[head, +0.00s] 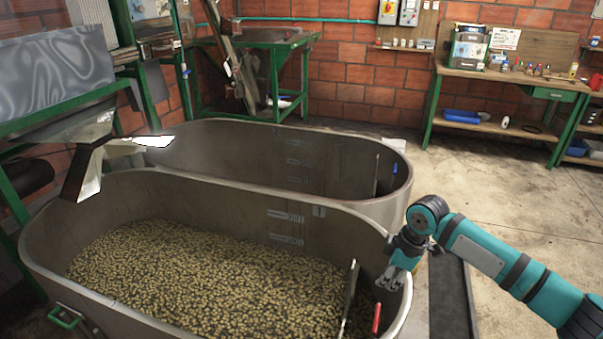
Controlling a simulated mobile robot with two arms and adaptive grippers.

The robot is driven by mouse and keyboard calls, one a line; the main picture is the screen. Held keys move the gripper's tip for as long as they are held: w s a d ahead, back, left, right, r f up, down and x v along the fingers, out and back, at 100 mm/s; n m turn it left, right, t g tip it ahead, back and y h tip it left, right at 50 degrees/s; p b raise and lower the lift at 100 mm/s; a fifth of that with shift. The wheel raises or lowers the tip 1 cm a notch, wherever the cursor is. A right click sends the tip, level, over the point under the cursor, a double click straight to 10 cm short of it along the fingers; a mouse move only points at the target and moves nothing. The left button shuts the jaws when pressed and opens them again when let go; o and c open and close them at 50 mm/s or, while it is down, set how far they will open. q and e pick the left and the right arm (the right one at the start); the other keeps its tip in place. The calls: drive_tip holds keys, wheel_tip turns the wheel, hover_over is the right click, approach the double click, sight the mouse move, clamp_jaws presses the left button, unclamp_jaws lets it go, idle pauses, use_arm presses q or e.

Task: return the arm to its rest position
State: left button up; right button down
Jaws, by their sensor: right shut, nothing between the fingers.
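My right arm comes in from the lower right in teal and grey. Its gripper (389,282) is shut and empty, over the right end of the near metal tub (150,183). It hangs close to the tub's right rim, above a red handle (376,318); I cannot tell whether it touches the rim. My left gripper is not in view.
The near tub holds many yellowish beans (200,270) and a dark upright bar (348,298). A second tub (250,127) stands behind it. Green-framed machinery stands at the left. A workbench (500,76) is at the back right. The concrete floor (510,205) between is clear.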

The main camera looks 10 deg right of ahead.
drive_tip(key=s+a+f+m+t, duration=0.1)
drive_tip(key=s+a+f, duration=0.3)
drive_tip(key=s+a, duration=0.3)
drive_tip(key=s+a+f+m, duration=0.1)
drive_tip(key=s+a+f, duration=0.4)
drive_tip(key=a, duration=0.4)
drive_tip(key=s+d+r+m+t+h, duration=0.1)
drive_tip(key=s+d+m, duration=0.1)
drive_tip(key=s+m, duration=0.35)
drive_tip(key=s+d+r+m+h, duration=0.1)
drive_tip(key=s+d+m, duration=0.1)
drive_tip(key=s, duration=0.6)
wheel_tip(320, 180, down, 28)
drive_tip(key=s+g, duration=0.1)
drive_tip(key=s, duration=0.1)
drive_tip(key=s+d+f+g, duration=0.1)
drive_tip(key=s+d+f, duration=0.2)
drive_tip(key=s+f, duration=1.1)
drive_tip(key=shift+s, duration=1.1)
